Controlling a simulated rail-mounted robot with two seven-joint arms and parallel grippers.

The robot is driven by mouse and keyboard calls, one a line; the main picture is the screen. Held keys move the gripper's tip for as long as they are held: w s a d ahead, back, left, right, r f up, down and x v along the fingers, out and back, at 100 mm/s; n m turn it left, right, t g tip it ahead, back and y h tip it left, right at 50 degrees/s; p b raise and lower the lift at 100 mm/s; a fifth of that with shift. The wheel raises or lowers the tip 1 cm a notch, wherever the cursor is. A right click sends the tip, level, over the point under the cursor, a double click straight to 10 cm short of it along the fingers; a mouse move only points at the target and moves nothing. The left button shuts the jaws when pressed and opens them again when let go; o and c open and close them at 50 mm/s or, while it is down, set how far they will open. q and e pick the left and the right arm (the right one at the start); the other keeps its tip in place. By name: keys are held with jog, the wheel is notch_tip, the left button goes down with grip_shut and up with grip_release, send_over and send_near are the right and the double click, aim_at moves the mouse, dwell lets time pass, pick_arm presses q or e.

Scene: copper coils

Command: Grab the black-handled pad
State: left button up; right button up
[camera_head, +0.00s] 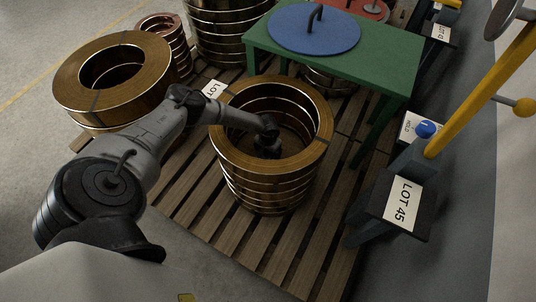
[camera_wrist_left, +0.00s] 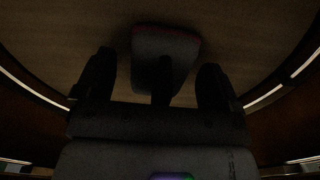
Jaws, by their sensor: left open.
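My left arm reaches down into the open centre of a copper coil stack (camera_head: 232,160) in the head view. My left gripper (camera_head: 268,150) is inside the coil, low in the hole. In the left wrist view the gripper (camera_wrist_left: 157,65) is open, one dark finger on each side. A dark pad with a reddish edge (camera_wrist_left: 181,44) lies on the brown surface at the bottom. Its black handle (camera_wrist_left: 163,80) stands between the two fingers, with a gap on both sides. The pad is hidden in the head view. My right gripper is not in view.
Coil walls surround the gripper. The stack stands on a wooden pallet (camera_head: 215,222). A green table (camera_head: 385,68) behind holds a blue disc with a black handle (camera_head: 315,32). A wide coil (camera_head: 70,85) is at left; a yellow lever (camera_head: 480,95) is at right.

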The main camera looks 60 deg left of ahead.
pick_arm(q)
jog(key=shift+r, duration=0.1)
jog(key=c, duration=1.1)
jog(key=shift+o, duration=0.2)
